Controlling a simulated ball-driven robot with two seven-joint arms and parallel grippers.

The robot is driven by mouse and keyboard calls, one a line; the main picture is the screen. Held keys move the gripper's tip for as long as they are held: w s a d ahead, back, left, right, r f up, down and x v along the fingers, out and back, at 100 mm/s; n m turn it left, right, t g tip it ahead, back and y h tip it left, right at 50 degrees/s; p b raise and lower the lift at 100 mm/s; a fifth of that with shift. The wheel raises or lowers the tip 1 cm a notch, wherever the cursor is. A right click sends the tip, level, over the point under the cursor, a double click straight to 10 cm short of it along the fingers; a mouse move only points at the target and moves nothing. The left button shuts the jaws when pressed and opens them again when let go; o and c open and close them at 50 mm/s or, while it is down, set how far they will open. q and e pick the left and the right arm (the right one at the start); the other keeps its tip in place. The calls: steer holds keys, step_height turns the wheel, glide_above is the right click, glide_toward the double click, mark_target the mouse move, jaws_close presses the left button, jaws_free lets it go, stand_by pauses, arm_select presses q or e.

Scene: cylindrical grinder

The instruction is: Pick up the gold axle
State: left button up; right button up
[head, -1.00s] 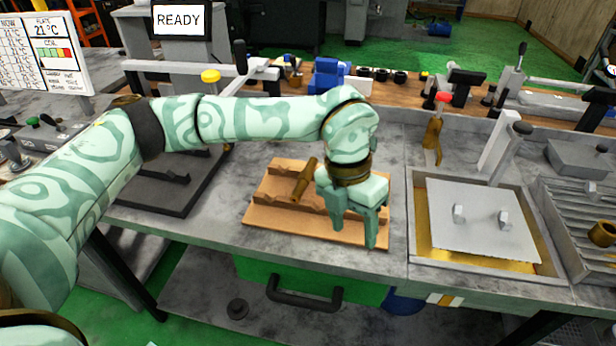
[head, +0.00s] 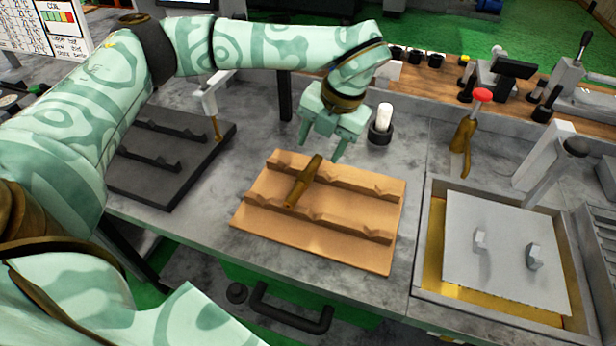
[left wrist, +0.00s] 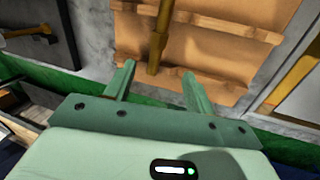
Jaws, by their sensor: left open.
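The gold axle (head: 304,182) is a stepped, dull gold bar lying across the ridged rests of an orange-brown wooden rack (head: 335,250). My left gripper (head: 321,149) is open and empty near the rack's back edge, by the far end of the axle in the head view. In the left wrist view the axle (left wrist: 162,30) points towards the left gripper (left wrist: 158,70), with its near end in line with the gap between the two fingers. I cannot tell how high the fingers are above it. My right gripper is not in view.
A dark rack (head: 160,160) stands on the left. A white-topped item in a dark holder (head: 381,124) is just behind the wooden rack. A tray with a grey lid (head: 505,250) is on the right, and a red-knobbed brass tool (head: 464,135) behind it. Bare bench lies around the rack.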

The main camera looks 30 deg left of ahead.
arm_select(q)
glide_above(306, 177)
steer(key=d, duration=0.2)
step_height(306, 177, down, 6)
steer(key=shift+a+f+b, duration=0.1)
steer(key=shift+f+b, duration=0.1)
steer(key=shift+b, duration=0.3)
steer(key=x, duration=0.2)
steer(key=b+x, duration=0.1)
steer(key=x, duration=0.2)
steer(key=shift+w+a, duration=0.1)
steer(key=shift+a, duration=0.15)
steer(key=shift+c, duration=0.3)
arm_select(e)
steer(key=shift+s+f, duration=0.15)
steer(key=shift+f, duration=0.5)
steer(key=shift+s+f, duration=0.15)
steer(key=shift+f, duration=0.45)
arm_select(q)
jaws_close()
steer(key=shift+r, duration=0.1)
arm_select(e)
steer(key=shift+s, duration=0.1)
